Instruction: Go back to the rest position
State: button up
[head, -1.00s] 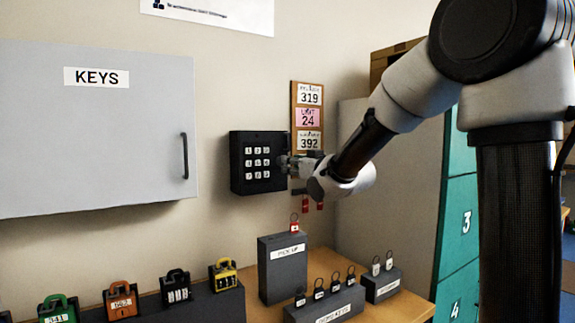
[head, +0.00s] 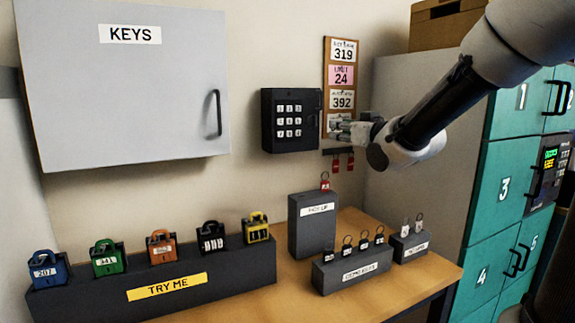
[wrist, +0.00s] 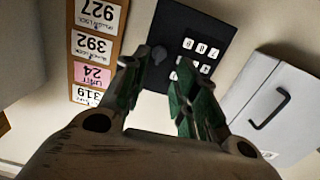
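My gripper (head: 342,128) is in front of the board on the wall, just right of the black keypad box (head: 290,121) in the head view. A gap shows between them in the picture. In the wrist view the two green-padded fingers of my gripper (wrist: 160,78) are apart, with nothing between them. The keypad box (wrist: 205,45) shows beyond the fingertips there. My arm reaches in from the upper right of the head view.
A grey KEYS cabinet (head: 125,85) hangs at left. Below, a table (head: 350,225) carries the TRY ME stand (head: 160,285) with several padlocks, a PICK UP box (head: 313,228) and small key stands. Teal lockers (head: 490,235) stand at right. The air before the wall is free.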

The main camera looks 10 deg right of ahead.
jog(key=s+d+f+m+g+h, duration=0.1)
jog(key=s+d+f+g+h, duration=0.15)
jog(key=f, duration=0.25)
jog(key=s+d+f+g+h, duration=0.1)
jog(key=s+d+f+g, duration=0.15)
jog(key=s+f, duration=0.2)
jog(key=s+d+f+m+g+h, duration=0.1)
jog(key=s+d+f+g, duration=0.15)
jog(key=f, duration=0.35)
jog(key=s+d+m+g, duration=0.1)
jog(key=s+d+g, duration=0.2)
jog(key=s, duration=2)
jog(key=shift+d+r+m+g+h, duration=0.15)
jog(key=shift+r+m+g+h, duration=0.2)
jog(key=shift+g, duration=0.7)
